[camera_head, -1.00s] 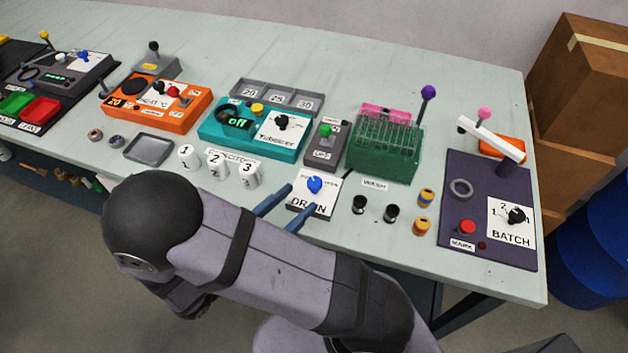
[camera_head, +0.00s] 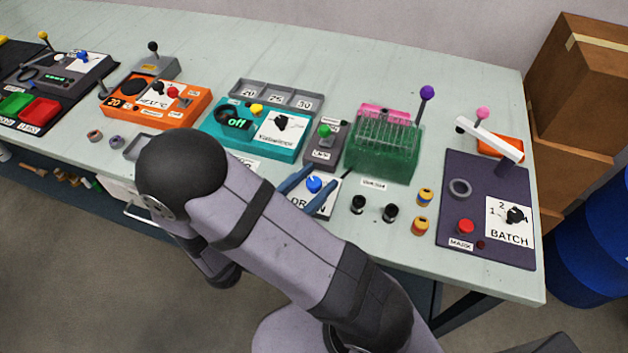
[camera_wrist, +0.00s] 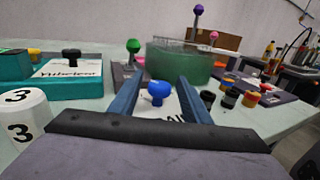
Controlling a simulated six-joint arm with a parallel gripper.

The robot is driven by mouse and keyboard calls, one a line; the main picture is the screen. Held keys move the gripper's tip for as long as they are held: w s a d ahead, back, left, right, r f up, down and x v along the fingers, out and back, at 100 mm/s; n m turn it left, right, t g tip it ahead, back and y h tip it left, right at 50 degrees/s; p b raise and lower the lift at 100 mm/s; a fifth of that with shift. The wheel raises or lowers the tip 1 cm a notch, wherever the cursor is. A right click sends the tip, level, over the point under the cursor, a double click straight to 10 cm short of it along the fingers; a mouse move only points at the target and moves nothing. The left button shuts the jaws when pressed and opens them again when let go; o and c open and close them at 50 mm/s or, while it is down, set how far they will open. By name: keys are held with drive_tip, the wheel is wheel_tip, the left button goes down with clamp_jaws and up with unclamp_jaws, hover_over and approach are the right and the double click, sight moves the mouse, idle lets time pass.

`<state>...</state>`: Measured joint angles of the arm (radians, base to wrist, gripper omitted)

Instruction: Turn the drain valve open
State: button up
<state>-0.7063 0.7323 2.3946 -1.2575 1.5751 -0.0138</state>
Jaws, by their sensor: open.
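The drain valve is a blue knob (camera_head: 314,184) on a white plate marked DRAIN (camera_head: 322,204), near the table's front edge. My gripper (camera_head: 312,188) is open, with its two blue fingers on either side of the knob. In the wrist view the blue knob (camera_wrist: 158,91) stands upright between the fingers, with a gap visible to each. Whether a finger touches it I cannot tell. The lower left part of the plate is hidden by my arm in the head view.
A grey box with a green-topped lever (camera_head: 324,133) and a green tube rack (camera_head: 384,152) stand behind the plate. Black and yellow-orange caps (camera_head: 391,213) stand to its right. A white cylinder marked 3 (camera_wrist: 22,117) is close on the left in the wrist view.

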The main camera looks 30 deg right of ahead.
drive_tip(key=c, duration=1)
drive_tip(key=shift+r+m+g, duration=0.1)
drive_tip(key=shift+m+g, duration=0.2)
drive_tip(key=shift+g, duration=0.1)
drive_tip(key=shift+m+g+h+p, duration=0.5)
drive_tip(key=shift+m+g+p, duration=0.25)
drive_tip(key=shift+g, duration=0.35)
drive_tip(key=shift+m+g+p, duration=0.55)
drive_tip(key=shift+m+g, duration=0.7)
drive_tip(key=shift+g, duration=0.75)
drive_tip(key=o, duration=1)
